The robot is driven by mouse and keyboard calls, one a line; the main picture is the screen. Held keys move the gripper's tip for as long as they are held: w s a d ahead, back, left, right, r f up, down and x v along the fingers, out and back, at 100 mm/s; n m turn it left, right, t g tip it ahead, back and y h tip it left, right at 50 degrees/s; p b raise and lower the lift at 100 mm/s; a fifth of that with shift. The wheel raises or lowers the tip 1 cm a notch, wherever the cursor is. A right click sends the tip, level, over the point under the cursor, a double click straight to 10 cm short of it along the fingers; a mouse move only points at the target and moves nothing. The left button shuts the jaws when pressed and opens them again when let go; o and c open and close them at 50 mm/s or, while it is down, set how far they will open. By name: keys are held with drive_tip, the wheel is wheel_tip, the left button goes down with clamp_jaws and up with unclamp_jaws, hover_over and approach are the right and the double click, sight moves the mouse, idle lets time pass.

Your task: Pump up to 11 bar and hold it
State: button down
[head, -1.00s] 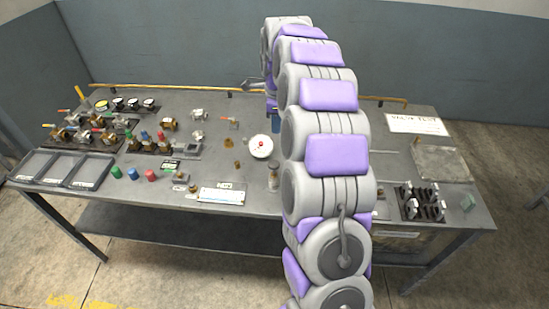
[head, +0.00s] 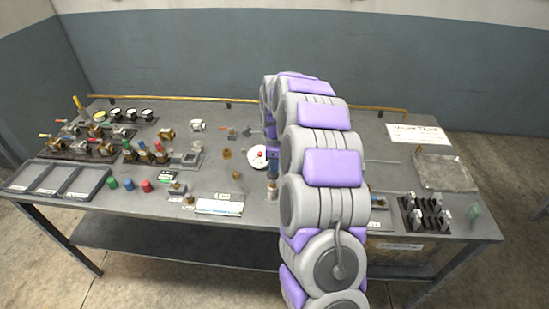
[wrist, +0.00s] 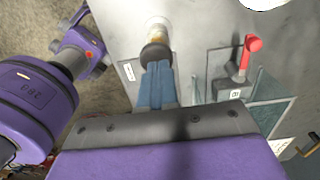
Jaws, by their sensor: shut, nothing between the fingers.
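My gripper (wrist: 157,72) is shut, with its blue fingers together and nothing between them. In the wrist view the fingertips are at a dark brown knob-like top (wrist: 155,52) on a pale, upright piece (wrist: 157,30); I cannot tell whether they touch it. In the head view the gripper (head: 272,170) points down just above a small bottle-shaped piece (head: 272,191) near the table's front edge. A red-handled lever (wrist: 250,50) stands to the right in the wrist view. Several round dials (head: 132,114) stand at the back left. No pressure reading is legible.
The table (head: 250,205) carries valves (head: 98,148) and grey trays (head: 57,180) at left. A white dish (head: 257,160) with a red piece is beside my arm. A dark rack (head: 427,214) and a valve test sign (head: 418,134) are at right. A yellow pipe (head: 190,98) runs along the back.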

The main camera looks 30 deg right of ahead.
sight(274, 175)
drive_tip(key=shift+a+f, duration=0.3)
drive_tip(key=shift+f, duration=0.05)
wheel_tip(274, 175, down, 3)
drive_tip(key=shift+s+d+f, duration=0.1)
drive_tip(key=shift+d, duration=0.05)
drive_tip(key=shift+f, duration=0.25)
drive_tip(key=shift+s, duration=0.1)
